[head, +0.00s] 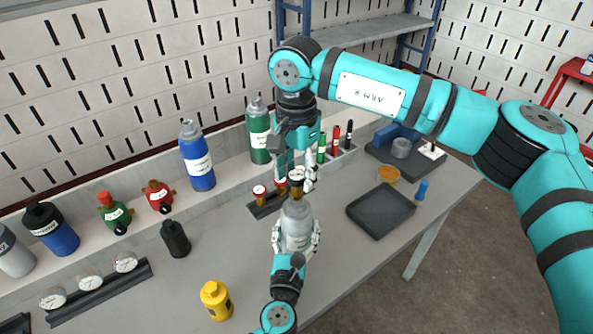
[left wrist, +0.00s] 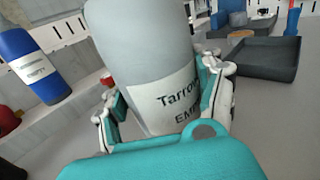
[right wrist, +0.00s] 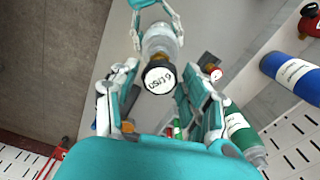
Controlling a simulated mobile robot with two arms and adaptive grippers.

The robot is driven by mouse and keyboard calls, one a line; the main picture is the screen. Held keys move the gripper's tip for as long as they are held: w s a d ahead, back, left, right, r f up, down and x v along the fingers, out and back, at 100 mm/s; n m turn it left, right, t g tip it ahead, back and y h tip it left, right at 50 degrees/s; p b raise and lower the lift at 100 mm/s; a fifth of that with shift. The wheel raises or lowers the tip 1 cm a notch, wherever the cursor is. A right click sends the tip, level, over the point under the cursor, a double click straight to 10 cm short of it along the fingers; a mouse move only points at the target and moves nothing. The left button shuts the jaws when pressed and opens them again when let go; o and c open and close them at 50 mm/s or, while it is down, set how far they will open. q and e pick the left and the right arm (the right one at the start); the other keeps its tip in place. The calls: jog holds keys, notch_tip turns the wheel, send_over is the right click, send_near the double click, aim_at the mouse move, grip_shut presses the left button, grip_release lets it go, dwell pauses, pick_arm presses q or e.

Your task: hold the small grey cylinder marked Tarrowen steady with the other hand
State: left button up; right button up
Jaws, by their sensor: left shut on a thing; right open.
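The small grey cylinder (head: 297,220) stands roughly upright near the middle of the table in the head view. Its label shows "Tarrow…" in the left wrist view (left wrist: 150,95), the rest being cut off. My left gripper (head: 297,242) is shut around its body from the near side. A brass fitting with a dark, round cap (head: 297,176) is at the cylinder's top. The cap's white, marked face shows in the right wrist view (right wrist: 159,78). My right gripper (head: 296,175) is open above the cylinder, its fingers on either side of the cap. The cylinder's base is hidden.
A dark tray (head: 381,211) lies to the right, with an orange-topped dish (head: 388,174) behind it. A blue cylinder (head: 197,157) and a green cylinder (head: 259,133) stand at the back. A yellow cylinder (head: 216,301) stands at front left. A gauge rack (head: 98,292) lies left.

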jog(key=m, duration=0.4)
jog(key=shift+m, duration=0.6)
jog(key=m, duration=0.2)
jog(key=shift+m, duration=0.4)
jog(key=m, duration=0.3)
jog(key=shift+m, duration=0.3)
jog(key=shift+m, duration=0.6)
jog(key=m, duration=0.4)
jog(key=shift+f, duration=0.15)
